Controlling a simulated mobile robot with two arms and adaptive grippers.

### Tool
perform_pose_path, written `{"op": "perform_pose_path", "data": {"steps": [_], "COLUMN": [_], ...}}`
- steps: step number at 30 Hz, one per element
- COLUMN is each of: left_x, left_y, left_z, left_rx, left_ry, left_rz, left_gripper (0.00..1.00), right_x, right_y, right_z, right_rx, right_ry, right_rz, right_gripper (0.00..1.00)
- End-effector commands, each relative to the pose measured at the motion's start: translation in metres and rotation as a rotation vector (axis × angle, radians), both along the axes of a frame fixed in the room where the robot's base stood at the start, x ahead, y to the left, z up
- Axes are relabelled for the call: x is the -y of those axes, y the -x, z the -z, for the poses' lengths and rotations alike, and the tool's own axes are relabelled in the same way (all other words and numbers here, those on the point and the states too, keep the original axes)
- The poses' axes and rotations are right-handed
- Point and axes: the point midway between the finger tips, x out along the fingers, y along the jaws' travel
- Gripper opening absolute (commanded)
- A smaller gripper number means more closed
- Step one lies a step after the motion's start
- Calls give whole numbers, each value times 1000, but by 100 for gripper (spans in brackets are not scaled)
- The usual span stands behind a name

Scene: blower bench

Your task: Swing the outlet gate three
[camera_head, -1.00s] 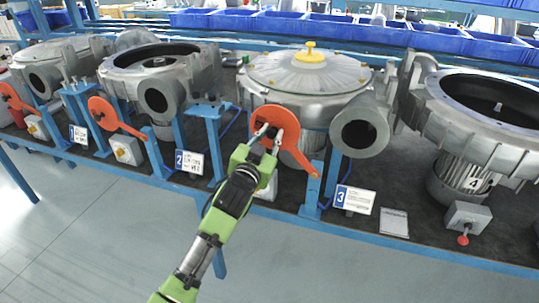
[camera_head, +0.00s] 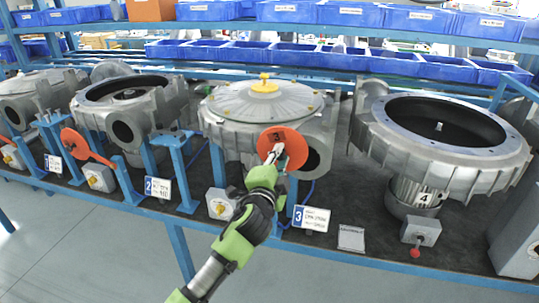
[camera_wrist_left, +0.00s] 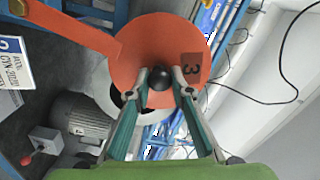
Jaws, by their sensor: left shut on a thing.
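The orange outlet gate three (camera_head: 290,150) is a round plate marked 3, standing in front of the outlet of the third blower (camera_head: 262,103). It partly covers the dark outlet opening, whose right side shows past the plate. In the left wrist view the gate (camera_wrist_left: 150,40) has a long orange arm running to the upper left and a black ball knob (camera_wrist_left: 160,77). My left gripper (camera_head: 277,152) is shut on that knob; in the wrist view its fingertips (camera_wrist_left: 160,82) sit on either side of the knob. My right gripper is not in view.
Blower four (camera_head: 440,125) stands open on the right, with a grey switch box (camera_head: 420,231) below it. Blower two (camera_head: 130,100) and its orange gate (camera_head: 85,147) are on the left. Number plate three (camera_head: 311,218) stands at the bench front. Blue bins (camera_head: 295,55) line the back.

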Motion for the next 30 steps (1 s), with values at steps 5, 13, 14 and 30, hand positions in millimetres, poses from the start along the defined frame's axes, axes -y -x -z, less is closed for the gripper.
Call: {"op": "perform_pose_path", "data": {"steps": [5, 13, 14, 30], "left_x": [29, 53, 55, 65], "left_y": [9, 17, 18, 21], "left_z": [6, 18, 19, 26], "left_rx": [52, 101, 103, 124], "left_ry": [-134, -285, -297, -367], "left_rz": [8, 5, 5, 3], "left_gripper": [0, 0, 0, 0], "right_x": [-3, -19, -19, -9], "right_y": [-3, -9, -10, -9], "right_z": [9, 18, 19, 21], "right_rx": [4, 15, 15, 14], "right_ry": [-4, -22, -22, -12], "right_rz": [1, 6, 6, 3], "right_gripper": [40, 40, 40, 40]}}
